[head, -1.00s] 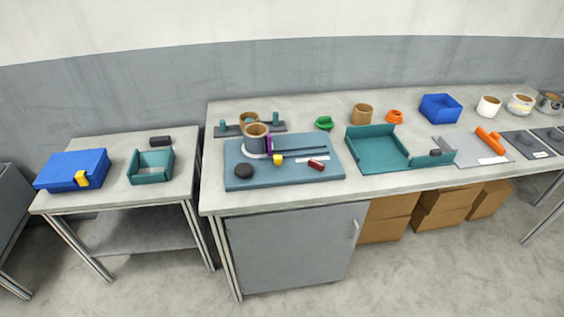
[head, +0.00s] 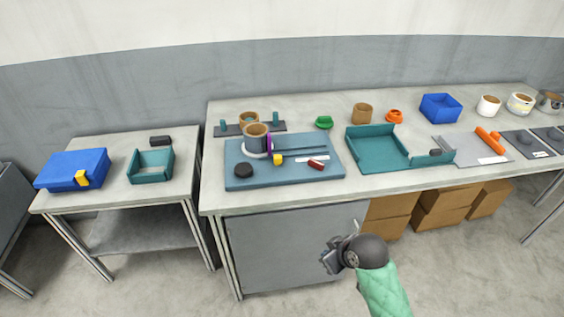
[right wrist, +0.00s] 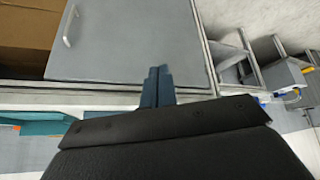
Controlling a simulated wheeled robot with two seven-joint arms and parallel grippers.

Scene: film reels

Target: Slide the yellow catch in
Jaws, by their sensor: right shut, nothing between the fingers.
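A small yellow block (head: 278,160) sits on the blue-grey board (head: 240,181) on the main table, beside a brown-topped dark cylinder (head: 257,137) with a purple part (head: 269,144) at its side. Another yellow piece, a latch (head: 82,179), is on the front of the blue box (head: 72,166) on the left table. I cannot tell from the frames which is the catch. My right gripper (head: 328,262) is in front of the cabinet, below the tabletop and away from both. Its fingers (right wrist: 158,72) are shut and empty in the right wrist view. My left gripper is not in view.
A gap separates the two tables.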

